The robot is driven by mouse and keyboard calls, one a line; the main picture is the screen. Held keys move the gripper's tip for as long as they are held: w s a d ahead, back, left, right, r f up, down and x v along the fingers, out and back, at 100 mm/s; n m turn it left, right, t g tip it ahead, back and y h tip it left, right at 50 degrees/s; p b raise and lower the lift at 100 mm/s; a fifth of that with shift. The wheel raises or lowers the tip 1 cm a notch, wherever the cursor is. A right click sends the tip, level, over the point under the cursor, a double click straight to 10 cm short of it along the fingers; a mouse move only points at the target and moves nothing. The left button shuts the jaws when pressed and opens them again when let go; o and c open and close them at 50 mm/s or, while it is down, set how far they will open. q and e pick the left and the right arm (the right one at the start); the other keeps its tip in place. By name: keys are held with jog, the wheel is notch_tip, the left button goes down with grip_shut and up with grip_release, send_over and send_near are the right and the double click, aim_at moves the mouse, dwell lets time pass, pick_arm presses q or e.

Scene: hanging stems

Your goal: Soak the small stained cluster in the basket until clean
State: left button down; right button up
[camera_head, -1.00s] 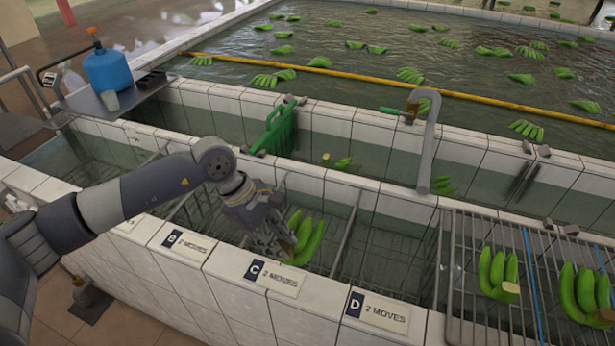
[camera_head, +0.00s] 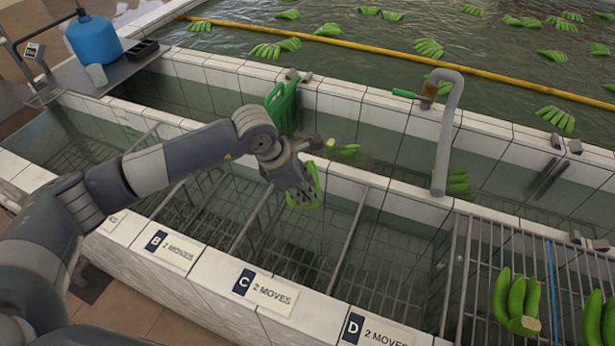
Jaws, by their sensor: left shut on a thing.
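My left gripper (camera_head: 291,178) is shut on a small green banana cluster (camera_head: 312,188). It holds the cluster at the far side of the basket trough, close to the white tiled divider wall. The gripper hides most of the cluster, and I cannot see any stain. The wire basket compartments (camera_head: 333,238) lie below and around it, behind the labels B (camera_head: 173,250), C (camera_head: 265,291) and D (camera_head: 375,331). I cannot tell whether the cluster touches the water. My right gripper is not in view.
Banana clusters lie on the wire rack (camera_head: 478,250) at the right. A grey pipe (camera_head: 446,130) stands on the divider. A green slatted thing (camera_head: 283,106) leans at the far channel. A blue jug (camera_head: 93,38) stands on the side shelf. Several clusters float in the large pool.

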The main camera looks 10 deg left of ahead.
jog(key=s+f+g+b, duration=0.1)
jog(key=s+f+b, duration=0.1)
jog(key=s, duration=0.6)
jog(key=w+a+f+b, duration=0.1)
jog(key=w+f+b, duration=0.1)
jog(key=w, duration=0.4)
pick_arm(q)
notch_tip(320, 180, down, 25)
jog(key=s+b, duration=0.1)
jog(key=b, duration=0.8)
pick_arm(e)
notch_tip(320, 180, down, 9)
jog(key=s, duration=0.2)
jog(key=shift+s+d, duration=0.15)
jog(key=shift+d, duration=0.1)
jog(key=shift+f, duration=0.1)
pick_arm(q)
jog(key=shift+f+b, duration=0.35)
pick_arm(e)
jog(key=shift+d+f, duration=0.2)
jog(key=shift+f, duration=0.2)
pick_arm(q)
jog(key=shift+f, duration=0.2)
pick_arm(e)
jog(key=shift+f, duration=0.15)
